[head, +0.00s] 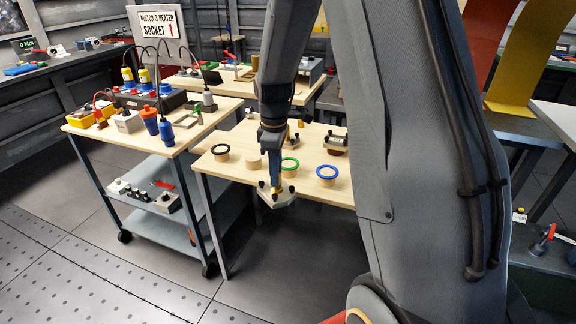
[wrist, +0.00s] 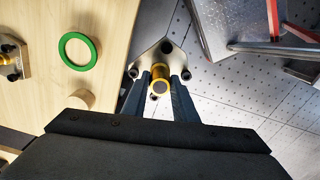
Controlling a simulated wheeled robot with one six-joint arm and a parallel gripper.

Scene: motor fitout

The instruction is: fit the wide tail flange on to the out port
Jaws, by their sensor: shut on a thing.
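My gripper (head: 274,182) points down at the front edge of the wooden table. It is shut on a grey, roughly triangular flange (head: 280,200) with dark bolts at its corners and a yellow stub in the middle. In the wrist view the two fingers (wrist: 160,84) close on the yellow stub, and the flange plate (wrist: 168,50) lies beyond them over the floor, clear of the table edge. I take this for the wide tail flange. I cannot tell where the out port is.
The wooden table (head: 313,188) holds a green ring (head: 290,164), a blue ring (head: 328,171), a black ring (head: 220,149) and a bare wooden peg (head: 253,163). A bolted fitting (wrist: 10,60) stands at the wrist view's left. A loaded trolley (head: 143,138) stands left. Open floor lies in front.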

